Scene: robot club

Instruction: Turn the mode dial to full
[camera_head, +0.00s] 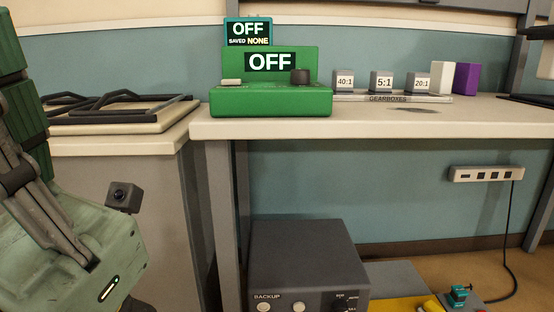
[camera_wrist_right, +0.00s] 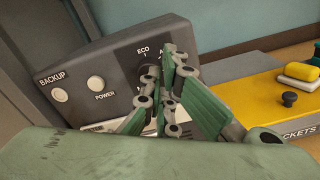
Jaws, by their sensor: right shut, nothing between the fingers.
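The mode dial (camera_head: 341,303) looks like a dark round knob at the right of the grey BACKUP box (camera_head: 300,245), low in the head view and cut by the lower edge. In the right wrist view the BACKUP box (camera_wrist_right: 85,70) shows its face, with an ECO label at the dial (camera_wrist_right: 150,74). My right gripper (camera_wrist_right: 172,72) is shut and empty in front of the dial and hides much of it. I cannot tell whether it touches the dial or which setting the dial points to. My left arm shows at the left, but its gripper is out of view.
A green unit (camera_head: 270,101) with an OFF display and a black knob stands on the bench (camera_head: 400,123) above. Yellow and teal items lie right of the box. A power strip (camera_head: 486,174) with a hanging cable is on the wall. Dark frames lie at the left.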

